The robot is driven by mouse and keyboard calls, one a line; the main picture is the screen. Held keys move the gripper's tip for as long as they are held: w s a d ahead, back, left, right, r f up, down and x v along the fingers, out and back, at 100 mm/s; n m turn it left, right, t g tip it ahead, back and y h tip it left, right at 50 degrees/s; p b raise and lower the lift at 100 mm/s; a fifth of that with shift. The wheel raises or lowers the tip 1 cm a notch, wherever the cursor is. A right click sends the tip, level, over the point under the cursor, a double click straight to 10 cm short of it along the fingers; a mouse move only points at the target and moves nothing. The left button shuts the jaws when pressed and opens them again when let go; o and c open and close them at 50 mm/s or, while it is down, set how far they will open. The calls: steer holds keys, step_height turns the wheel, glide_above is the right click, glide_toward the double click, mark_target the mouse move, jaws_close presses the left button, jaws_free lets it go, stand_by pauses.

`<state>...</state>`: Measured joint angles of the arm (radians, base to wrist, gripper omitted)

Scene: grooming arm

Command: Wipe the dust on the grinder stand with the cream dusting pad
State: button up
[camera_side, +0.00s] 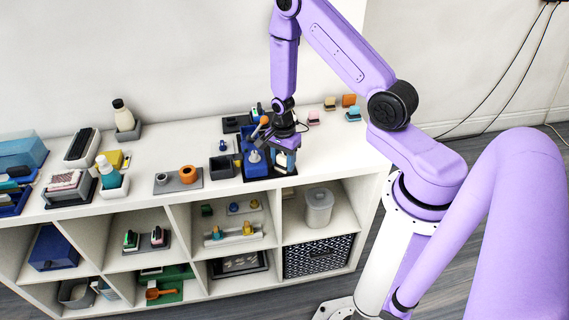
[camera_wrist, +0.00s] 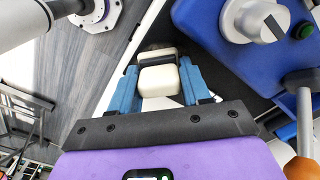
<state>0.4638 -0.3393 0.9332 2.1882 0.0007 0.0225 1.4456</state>
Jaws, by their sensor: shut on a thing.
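My gripper (camera_wrist: 160,78) has blue fingers and is shut on the cream dusting pad (camera_wrist: 158,82), a cream block with a dark band, in the wrist view. In the side view my gripper (camera_side: 286,146) is over the right side of the blue grinder (camera_side: 256,163), and the pad is too small to make out. The grinder (camera_wrist: 225,40), with a grey knob and green button, is right of the pad in the wrist view. A dark base (camera_wrist: 215,76) lies beneath it. I cannot make out dust or whether the pad touches the stand.
An orange-ended handle (camera_wrist: 304,120) rises close to my gripper on the right. Small coloured pads (camera_side: 330,103) stand on the white shelf top (camera_side: 215,135) at right. The shelf's right edge is near.

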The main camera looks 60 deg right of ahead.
mark_target(288, 175)
steer(key=shift+w+d+f, duration=0.1)
steer(key=shift+w+d, duration=1.3)
steer(key=shift+d, duration=0.05)
steer(key=shift+s+d, duration=0.1)
steer(key=shift+d, duration=0.2)
steer(key=shift+s+a, duration=2.65)
steer(key=shift+w+d, duration=2.6)
steer(key=shift+d, duration=0.05)
steer(key=shift+r, duration=4.15)
